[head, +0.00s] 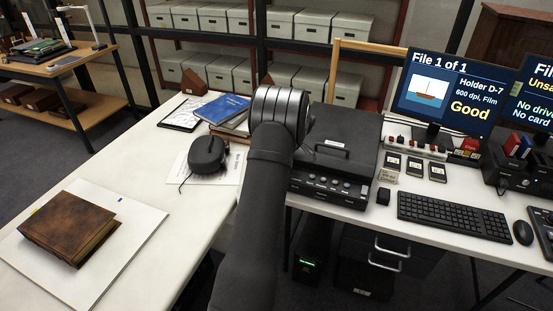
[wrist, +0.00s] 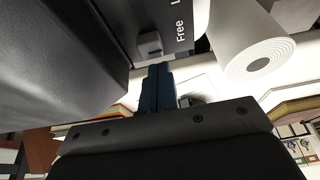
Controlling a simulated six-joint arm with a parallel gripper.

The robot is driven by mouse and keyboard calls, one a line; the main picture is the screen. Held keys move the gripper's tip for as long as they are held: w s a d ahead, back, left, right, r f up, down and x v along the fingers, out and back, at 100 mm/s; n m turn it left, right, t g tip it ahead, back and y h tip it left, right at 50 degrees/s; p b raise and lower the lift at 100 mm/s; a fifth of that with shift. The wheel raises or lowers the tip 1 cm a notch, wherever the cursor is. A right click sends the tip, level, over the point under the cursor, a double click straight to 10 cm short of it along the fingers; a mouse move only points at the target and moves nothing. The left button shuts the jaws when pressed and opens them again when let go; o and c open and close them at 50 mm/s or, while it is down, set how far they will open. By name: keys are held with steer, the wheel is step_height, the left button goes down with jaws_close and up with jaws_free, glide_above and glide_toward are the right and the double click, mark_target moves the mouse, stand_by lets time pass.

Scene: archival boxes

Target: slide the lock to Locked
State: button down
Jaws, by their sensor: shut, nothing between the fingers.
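The lock is a small grey slider knob (wrist: 150,45) on a dark panel (wrist: 172,14) in the wrist view. It sits beside the word "Free"; a second label, beginning with "L", is cut off by the top edge. My gripper (wrist: 158,70) is shut and empty, its blue fingertips just below the knob in the picture. I cannot tell whether they touch it. In the head view my arm hides the gripper and the lock. A black scanner (head: 335,138) stands right of my arm there; I cannot tell if the panel belongs to it.
A white roll (wrist: 258,55) is close at the right of the wrist view. In the head view, a dark mouse-shaped device (head: 208,154), books (head: 222,108) and a brown book (head: 68,226) lie on the left table. A keyboard (head: 448,214) and monitor (head: 440,90) are right.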

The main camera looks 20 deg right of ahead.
steer(key=shift+s+d, duration=0.3)
steer(key=shift+s+d, duration=0.1)
steer(key=s+d, duration=0.3)
steer(key=shift+s+d, duration=0.2)
steer(key=w+a, duration=0.3)
steer(key=shift+w+a, duration=0.2)
steer(key=v, duration=1)
steer(key=shift+s+d, duration=0.3)
